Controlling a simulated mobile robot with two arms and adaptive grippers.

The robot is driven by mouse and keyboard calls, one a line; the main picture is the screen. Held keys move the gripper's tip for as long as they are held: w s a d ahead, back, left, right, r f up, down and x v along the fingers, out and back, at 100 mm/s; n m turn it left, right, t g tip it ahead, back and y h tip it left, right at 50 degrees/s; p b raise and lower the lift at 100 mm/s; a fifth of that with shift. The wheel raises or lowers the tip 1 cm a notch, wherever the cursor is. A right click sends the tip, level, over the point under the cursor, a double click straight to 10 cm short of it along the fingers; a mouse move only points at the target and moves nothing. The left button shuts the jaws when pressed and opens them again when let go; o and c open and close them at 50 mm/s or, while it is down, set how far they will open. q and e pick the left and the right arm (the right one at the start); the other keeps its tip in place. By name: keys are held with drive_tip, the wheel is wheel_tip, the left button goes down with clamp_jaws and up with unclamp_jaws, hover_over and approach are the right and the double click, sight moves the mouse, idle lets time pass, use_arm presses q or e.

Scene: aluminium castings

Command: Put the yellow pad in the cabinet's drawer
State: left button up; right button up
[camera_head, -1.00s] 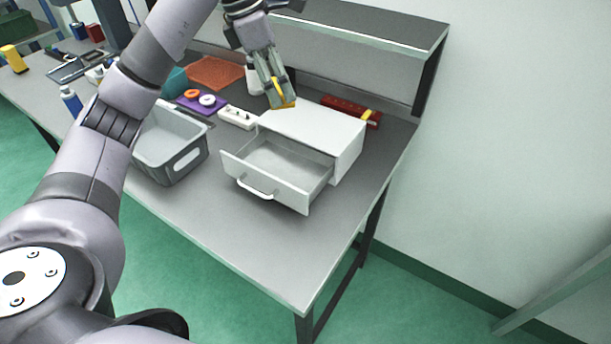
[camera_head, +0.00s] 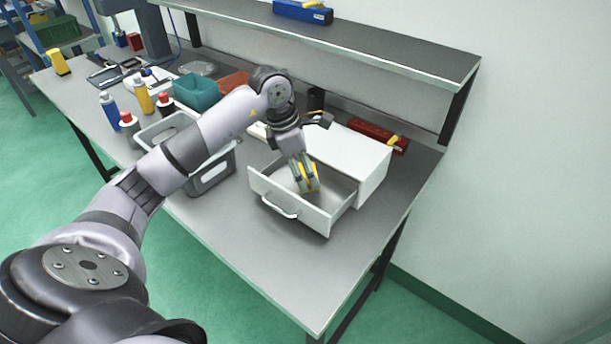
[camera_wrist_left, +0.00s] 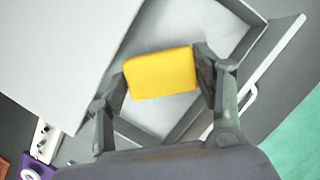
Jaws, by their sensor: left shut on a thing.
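The white cabinet (camera_head: 350,150) stands on the grey workbench with its drawer (camera_head: 336,221) pulled open toward the front. My left gripper (camera_head: 308,186) points down over the open drawer and is shut on the yellow pad (camera_head: 313,174). In the left wrist view the yellow pad (camera_wrist_left: 161,73) sits between the two fingers of my left gripper (camera_wrist_left: 163,78), with the drawer floor (camera_wrist_left: 148,113) behind it. I cannot tell whether the pad touches the drawer floor. My right gripper is not in view.
A grey bin (camera_head: 213,177) stands left of the drawer, partly behind my left arm. A red object (camera_head: 372,134) lies behind the cabinet, below a raised shelf (camera_head: 400,58). Several bottles, including a blue one (camera_head: 109,107), stand farther left. The bench front right (camera_head: 300,265) is clear.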

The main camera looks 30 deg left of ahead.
sight(303, 172)
use_arm(q)
wheel_tip(303, 172, down, 3)
drive_tip(key=shift+r, duration=0.2)
drive_tip(key=shift+f, duration=0.3)
drive_tip(key=o, duration=0.8)
drive_tip(key=shift+o, duration=0.7)
